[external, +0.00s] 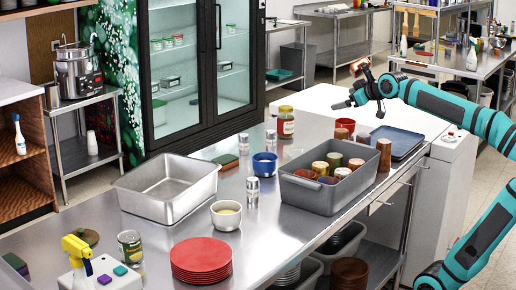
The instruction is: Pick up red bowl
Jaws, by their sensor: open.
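A small red bowl (345,124) sits on the steel counter, near its far right end, between the jar and the blue tray. My gripper (348,102) is at the end of the teal and black arm, in the upper right of the external view. It appears above the red bowl in the picture, apart from it. The gripper is open and empty. Its fingers are small and partly dark against the white surface behind.
A grey bin (328,192) with several cups stands in front of the bowl. A dark blue tray (398,140) lies to its right and a red-labelled jar (286,123) stands to its left. A steel pan (168,186) and red plates (201,258) sit farther left.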

